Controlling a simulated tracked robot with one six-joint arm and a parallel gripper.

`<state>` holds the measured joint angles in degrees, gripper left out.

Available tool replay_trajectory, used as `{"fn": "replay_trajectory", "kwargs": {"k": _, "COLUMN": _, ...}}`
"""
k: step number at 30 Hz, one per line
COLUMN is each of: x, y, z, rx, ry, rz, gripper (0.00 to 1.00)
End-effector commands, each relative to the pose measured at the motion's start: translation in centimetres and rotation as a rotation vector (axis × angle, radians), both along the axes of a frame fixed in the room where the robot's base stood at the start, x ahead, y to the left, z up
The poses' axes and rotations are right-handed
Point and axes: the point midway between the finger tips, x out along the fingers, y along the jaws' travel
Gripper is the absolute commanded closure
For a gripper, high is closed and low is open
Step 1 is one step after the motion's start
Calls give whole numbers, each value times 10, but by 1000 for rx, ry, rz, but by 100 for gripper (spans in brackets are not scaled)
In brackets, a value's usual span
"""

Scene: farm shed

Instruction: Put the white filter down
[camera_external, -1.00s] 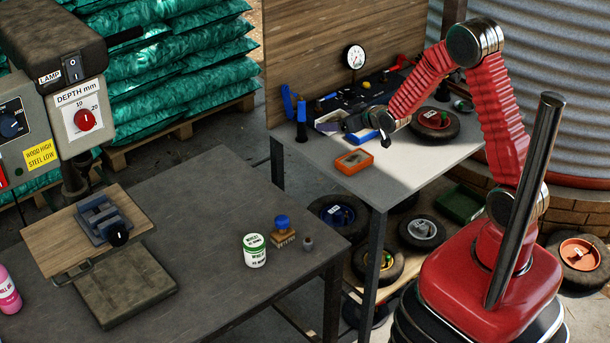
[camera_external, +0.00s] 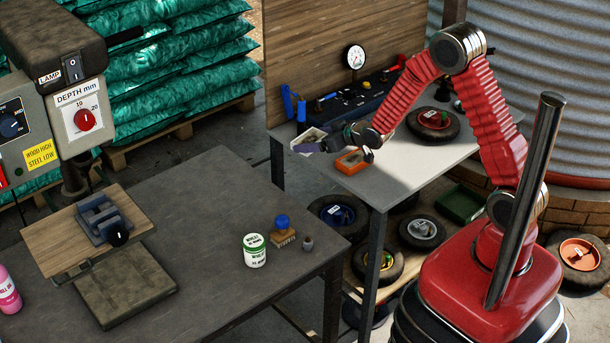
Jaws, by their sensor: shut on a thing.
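The white filter (camera_external: 311,135) is a small, pale, box-like piece at the left end of the grey-topped bench (camera_external: 400,185). My gripper (camera_external: 312,143) reaches in from the right and is shut on it. The fingers cover part of the filter's near side. The filter is close to the bench top by its left edge; I cannot tell whether it touches the surface.
A dark tool tray (camera_external: 350,104) and a wheel (camera_external: 433,125) are farther back and right. The bench's front middle is clear.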

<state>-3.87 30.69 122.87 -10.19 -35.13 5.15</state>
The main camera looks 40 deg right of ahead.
Motion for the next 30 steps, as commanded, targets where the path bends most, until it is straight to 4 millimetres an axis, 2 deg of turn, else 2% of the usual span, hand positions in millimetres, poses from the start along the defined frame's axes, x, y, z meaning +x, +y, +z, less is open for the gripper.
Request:
{"fn": "replay_trajectory", "kwargs": {"k": 1, "x": 1, "y": 22, "z": -5, "rx": 0, "ry": 0, "rz": 48, "gripper": 37}}
{"fn": "replay_trajectory", "kwargs": {"k": 3, "x": 2, "y": 48, "z": -10, "rx": 0, "ry": 0, "rz": 112, "gripper": 37}}
{"fn": "replay_trajectory", "kwargs": {"k": 15, "x": -10, "y": 195, "z": -33, "rx": -1, "ry": -1, "rz": 487, "gripper": 37}}
{"fn": "replay_trajectory", "kwargs": {"k": 18, "x": -12, "y": 214, "z": -33, "rx": -1, "ry": -1, "rz": 550, "gripper": 37}}
{"fn": "replay_trajectory", "kwargs": {"k": 21, "x": -13, "y": 222, "z": -30, "rx": 0, "ry": -2, "rz": 584, "gripper": 37}}
{"fn": "replay_trajectory", "kwargs": {"k": 24, "x": -15, "y": 228, "z": -27, "rx": 0, "ry": -1, "rz": 606, "gripper": 37}}
{"fn": "replay_trajectory", "kwargs": {"k": 30, "x": -15, "y": 227, "z": -27, "rx": 0, "ry": -1, "rz": 595, "gripper": 37}}
